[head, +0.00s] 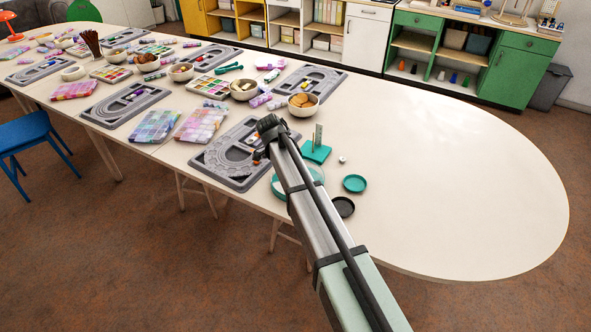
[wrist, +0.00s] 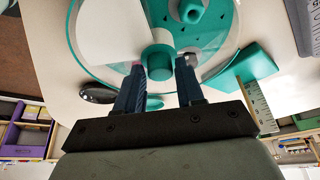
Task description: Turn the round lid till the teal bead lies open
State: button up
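The round lid (wrist: 215,42) fills the top of the wrist view, a disc with teal parts and a pale wedge-shaped area on its left. A teal hub (wrist: 188,10) stands near its middle, and a teal peg (wrist: 158,63) stands near its front rim. My gripper (wrist: 160,67) has its two dark blue fingers apart, one on each side of the peg, with narrow gaps seeming to show. In the head view the round container (head: 318,174) is partly hidden by my arm, and the gripper cannot be made out. I cannot identify the teal bead.
A teal stand with an upright ruler (head: 316,152) is close behind the container. A teal dish (head: 355,183) and a black dish (head: 343,207) lie to its right. A grey bead board (head: 222,168) lies left. The table's right end is clear.

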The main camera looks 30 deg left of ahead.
jog(key=shift+o, duration=1.3)
jog(key=v, duration=1.3)
jog(key=shift+r, duration=0.35)
jog(key=shift+s+a, duration=0.15)
